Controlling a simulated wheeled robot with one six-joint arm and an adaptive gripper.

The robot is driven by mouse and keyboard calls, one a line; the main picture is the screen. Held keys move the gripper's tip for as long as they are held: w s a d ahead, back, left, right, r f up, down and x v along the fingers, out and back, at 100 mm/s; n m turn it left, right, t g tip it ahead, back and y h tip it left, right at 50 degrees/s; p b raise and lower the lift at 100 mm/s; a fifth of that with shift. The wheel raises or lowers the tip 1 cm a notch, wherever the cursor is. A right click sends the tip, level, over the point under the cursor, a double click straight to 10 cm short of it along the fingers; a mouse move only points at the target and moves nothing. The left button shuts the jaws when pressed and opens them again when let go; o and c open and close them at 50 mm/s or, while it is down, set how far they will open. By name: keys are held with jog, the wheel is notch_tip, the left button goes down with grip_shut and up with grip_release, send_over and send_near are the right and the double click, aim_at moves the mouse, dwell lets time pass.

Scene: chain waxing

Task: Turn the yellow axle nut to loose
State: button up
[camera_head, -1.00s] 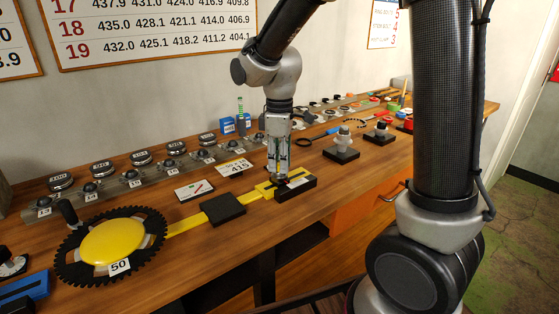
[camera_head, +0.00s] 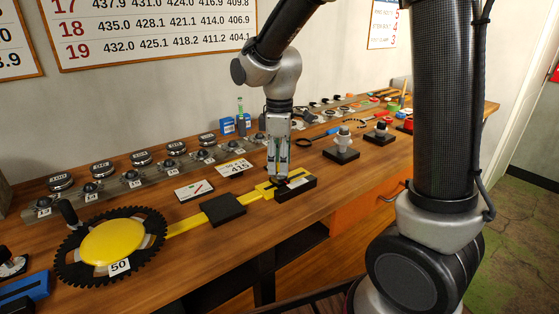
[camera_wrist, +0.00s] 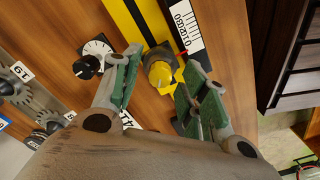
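The yellow axle nut (camera_wrist: 160,74) is a round yellow knob on the yellow bar, near the numbered white scale (camera_wrist: 184,25) in the wrist view. My gripper (camera_wrist: 160,66) is open, with one green-padded finger on each side of the nut. I see a gap on the left of the nut; whether the right finger touches it I cannot tell. In the head view my gripper (camera_head: 279,181) points straight down over the black end block (camera_head: 304,186) of the yellow bar. The nut is hidden there by the fingers.
A large black chainring with a yellow centre (camera_head: 113,243) lies at the bar's left end. A black block (camera_head: 222,209) sits on the bar. A white dial with a black knob (camera_wrist: 88,65) stands beside the bar.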

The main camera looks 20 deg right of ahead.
notch_tip(320, 180, up, 12)
dwell(0.6)
jog(key=s+d+m+t, duration=0.4)
jog(key=s+d+m, duration=0.8)
jog(key=s, duration=0.7)
jog(key=d, duration=0.3)
jog(key=shift+s+f+m, duration=0.2)
jog(key=shift+f+m, duration=0.05)
jog(key=shift+m, duration=0.15)
jog(key=shift+o, duration=0.2)
